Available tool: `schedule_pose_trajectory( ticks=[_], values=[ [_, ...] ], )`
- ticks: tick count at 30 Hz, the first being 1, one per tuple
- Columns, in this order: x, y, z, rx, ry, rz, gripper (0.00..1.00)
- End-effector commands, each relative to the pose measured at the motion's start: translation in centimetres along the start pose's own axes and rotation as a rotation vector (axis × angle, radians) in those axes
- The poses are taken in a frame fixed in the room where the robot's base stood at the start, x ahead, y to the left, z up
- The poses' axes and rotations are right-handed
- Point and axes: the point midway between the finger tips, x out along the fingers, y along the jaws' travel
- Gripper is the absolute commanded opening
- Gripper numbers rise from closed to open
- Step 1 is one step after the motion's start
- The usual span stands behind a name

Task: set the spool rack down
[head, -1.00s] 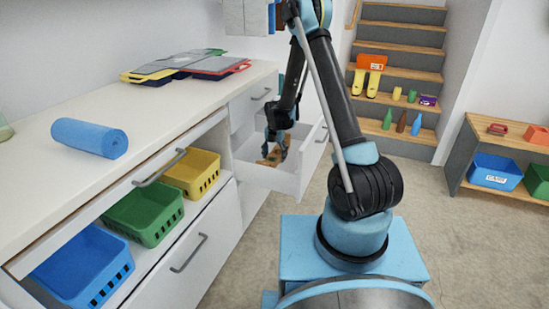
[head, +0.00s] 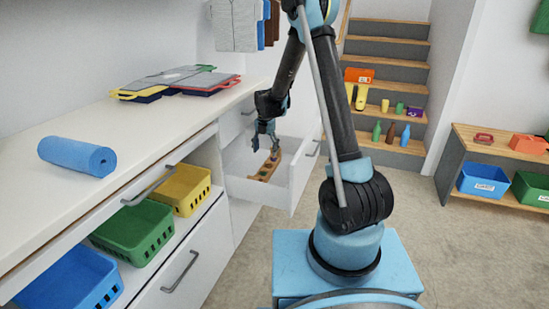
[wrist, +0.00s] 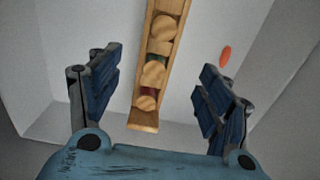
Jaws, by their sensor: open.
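The spool rack (head: 265,168) is a narrow wooden holder with several round spool ends in a row. It lies inside the open white drawer (head: 248,189). In the wrist view the rack (wrist: 154,72) runs from the top edge down between my fingers, apart from both. My gripper (head: 264,141) is above the drawer, over the rack. In the wrist view its two blue-padded fingers (wrist: 160,95) are spread wide with nothing held between them. The rack's far end is cut off by the top of the wrist view.
A small orange oval (wrist: 226,55) shows beside the rack in the drawer. The drawer walls surround my gripper closely. A blue roll (head: 77,157) and folders (head: 175,82) lie on the counter (head: 135,115). Blue, green and yellow baskets (head: 134,228) sit below it.

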Motion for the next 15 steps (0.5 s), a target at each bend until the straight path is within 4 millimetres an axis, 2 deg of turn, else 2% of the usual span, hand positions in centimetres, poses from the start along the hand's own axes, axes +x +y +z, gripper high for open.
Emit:
schedule_pose_trajectory(
  ticks=[5,15],
  values=[
    [-2.2,-1.4,-0.4,0.091,-0.004,0.004,0.71],
    [-9.7,-8.3,-3.1,0.519,-0.023,0.030,0.71]
  ],
)
